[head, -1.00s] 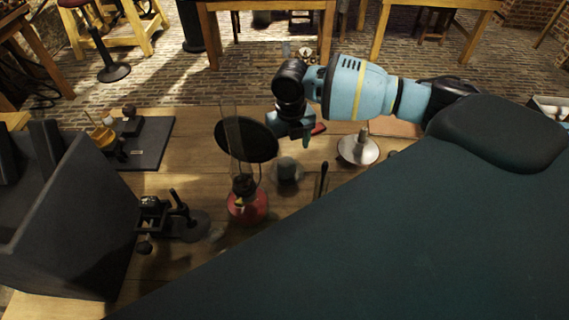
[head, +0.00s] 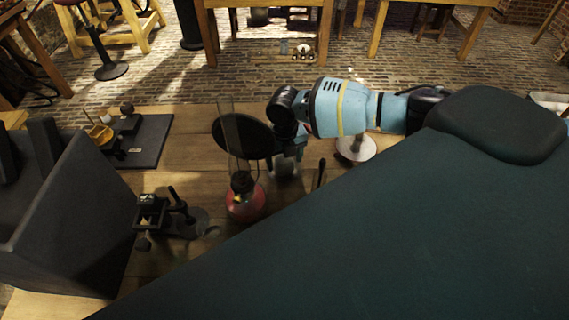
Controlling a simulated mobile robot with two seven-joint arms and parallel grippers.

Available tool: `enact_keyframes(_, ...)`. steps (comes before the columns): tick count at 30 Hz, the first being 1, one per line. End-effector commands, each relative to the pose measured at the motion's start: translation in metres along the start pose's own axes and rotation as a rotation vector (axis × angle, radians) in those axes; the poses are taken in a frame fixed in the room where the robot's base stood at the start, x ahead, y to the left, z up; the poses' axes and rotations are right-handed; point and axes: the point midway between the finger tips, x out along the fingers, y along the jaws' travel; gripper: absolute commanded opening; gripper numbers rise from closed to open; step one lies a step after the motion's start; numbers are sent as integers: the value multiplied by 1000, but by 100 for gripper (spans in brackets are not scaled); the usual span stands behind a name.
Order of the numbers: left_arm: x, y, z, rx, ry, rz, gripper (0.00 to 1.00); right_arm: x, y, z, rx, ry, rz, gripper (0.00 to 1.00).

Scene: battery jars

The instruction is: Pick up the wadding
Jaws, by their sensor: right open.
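I cannot pick out the wadding for certain. A small grey round object (head: 286,170) stands on the wooden table, partly covered by my gripper; I cannot tell what it is made of. My right gripper (head: 287,160) points down just above or beside this object, and its jaws are open. Whether the fingers touch the object is hidden. My left gripper is not in view.
A red-based oil lamp (head: 246,204) with a tall glass chimney and a dark disc (head: 240,137) stands close left of the gripper. A pale, wide-based stand (head: 357,149) is to the right. A dark clamp-like device (head: 172,218) and a black board (head: 148,148) are left.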

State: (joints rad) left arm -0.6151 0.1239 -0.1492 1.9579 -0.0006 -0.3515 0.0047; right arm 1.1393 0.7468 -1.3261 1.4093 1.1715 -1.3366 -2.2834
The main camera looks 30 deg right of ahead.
Motion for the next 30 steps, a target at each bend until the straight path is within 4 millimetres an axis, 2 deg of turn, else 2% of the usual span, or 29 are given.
enact_keyframes(3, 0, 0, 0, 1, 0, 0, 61, 0, 0, 0, 0, 0, 0, 66)
enact_keyframes(13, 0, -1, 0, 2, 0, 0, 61, 0, 0, 0, 0, 0, 0, 23)
enact_keyframes(23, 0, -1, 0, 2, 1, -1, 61, -6, 0, 0, 0, -1, 0, 22)
enact_keyframes(26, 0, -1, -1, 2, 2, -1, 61, -19, 0, 0, -1, -2, 1, 22)
enact_keyframes(30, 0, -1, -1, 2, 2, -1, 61, -46, 0, 1, -1, -4, 1, 22)
